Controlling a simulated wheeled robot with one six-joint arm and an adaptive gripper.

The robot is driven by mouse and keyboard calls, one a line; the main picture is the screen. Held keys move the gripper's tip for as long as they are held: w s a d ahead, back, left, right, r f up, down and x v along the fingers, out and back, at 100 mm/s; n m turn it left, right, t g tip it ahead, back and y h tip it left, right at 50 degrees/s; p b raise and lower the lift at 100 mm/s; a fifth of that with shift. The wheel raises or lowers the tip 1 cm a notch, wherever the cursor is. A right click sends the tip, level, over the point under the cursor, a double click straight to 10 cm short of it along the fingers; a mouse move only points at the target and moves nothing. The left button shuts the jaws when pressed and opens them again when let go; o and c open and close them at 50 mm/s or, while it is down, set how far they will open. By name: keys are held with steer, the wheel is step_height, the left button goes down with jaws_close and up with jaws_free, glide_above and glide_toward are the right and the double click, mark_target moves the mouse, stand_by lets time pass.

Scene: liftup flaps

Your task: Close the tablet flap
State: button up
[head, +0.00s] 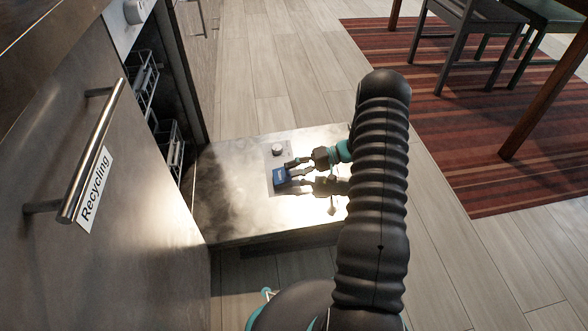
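The dishwasher door (240,210) is lowered flat, and its shiny inner face points up. A grey dispenser panel (270,188) is set into it, with a small blue piece (281,177) on it. I cannot tell whether the blue piece is the tablet flap itself or a tablet, nor the flap's angle. My gripper (289,169) comes in from the right, low over the panel. Its fingers look apart, with the tips right beside the blue piece. I cannot tell whether they touch it. A dark reflection of the gripper shows on the door.
A round knob (278,150) sits on the panel behind the blue piece. The dishwasher's racks (146,85) are at the left, near a cabinet front with a bar handle (95,150) and a "Recycling" label (95,190). Chairs (460,30) and a striped rug (450,120) lie to the right.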

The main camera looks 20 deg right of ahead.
steer(key=shift+d, duration=0.1)
steer(key=shift+v, duration=3.95)
